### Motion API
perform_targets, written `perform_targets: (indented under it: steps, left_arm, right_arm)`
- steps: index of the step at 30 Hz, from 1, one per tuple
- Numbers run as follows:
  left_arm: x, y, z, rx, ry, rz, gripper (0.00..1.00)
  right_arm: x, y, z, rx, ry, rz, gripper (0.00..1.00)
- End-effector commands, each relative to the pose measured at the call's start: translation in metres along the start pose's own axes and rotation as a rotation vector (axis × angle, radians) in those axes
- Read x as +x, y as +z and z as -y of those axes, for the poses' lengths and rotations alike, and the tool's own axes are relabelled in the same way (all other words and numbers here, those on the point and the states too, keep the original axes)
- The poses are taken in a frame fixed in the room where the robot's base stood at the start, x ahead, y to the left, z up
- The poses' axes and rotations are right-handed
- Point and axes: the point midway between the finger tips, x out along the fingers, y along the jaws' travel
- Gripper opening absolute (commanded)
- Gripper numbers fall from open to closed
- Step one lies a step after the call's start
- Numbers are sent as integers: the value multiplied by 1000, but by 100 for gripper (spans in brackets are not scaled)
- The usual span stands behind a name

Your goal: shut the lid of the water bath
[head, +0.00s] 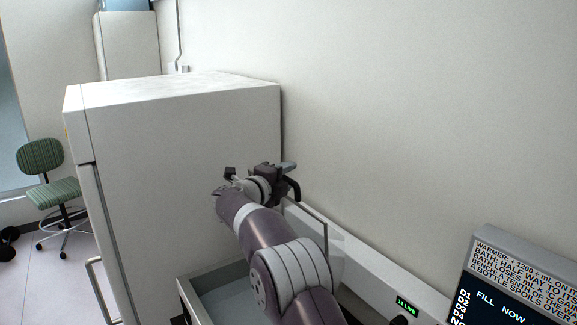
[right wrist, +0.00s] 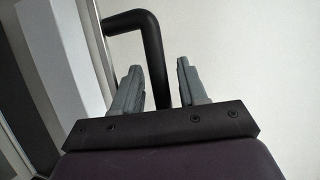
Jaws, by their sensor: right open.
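The water bath (head: 186,297) is at the bottom of the head view, with a pale basin partly hidden behind my right arm. Its lid (head: 336,258) stands raised along the wall side, mostly hidden by the arm. A bent black handle (head: 295,190) shows at the lid's upper edge. My right gripper (head: 284,168) is right by this handle. In the right wrist view the fingers (right wrist: 158,85) are apart, and the black handle (right wrist: 148,45) shows between and beyond them. Whether they touch it I cannot tell. My left gripper is out of view.
A tall white cabinet (head: 180,150) stands directly beyond the bath, close to my right gripper. A panel with a green display (head: 407,304) and a dark screen (head: 505,300) are at the lower right. A green chair (head: 45,170) stands far left on open floor.

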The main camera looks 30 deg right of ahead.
Motion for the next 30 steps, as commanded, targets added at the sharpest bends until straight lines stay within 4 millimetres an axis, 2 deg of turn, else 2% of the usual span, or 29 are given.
perform_targets:
  steps: [3,10,11,12,14,15,30]
  left_arm:
    - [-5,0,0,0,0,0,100]
    - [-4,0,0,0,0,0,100]
    - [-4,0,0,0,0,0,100]
    - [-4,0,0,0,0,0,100]
    - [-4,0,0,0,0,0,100]
    - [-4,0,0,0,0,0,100]
    - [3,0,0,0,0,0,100]
  right_arm:
    - [8,0,1,0,0,0,42]
    - [9,0,-1,0,0,1,42]
    - [9,0,-1,0,0,1,36]
    - [9,0,-1,0,0,1,23]
    - [9,0,-1,0,0,1,3]
    - [9,0,-1,0,0,1,0]
    - [9,0,-4,-9,-17,2,0]
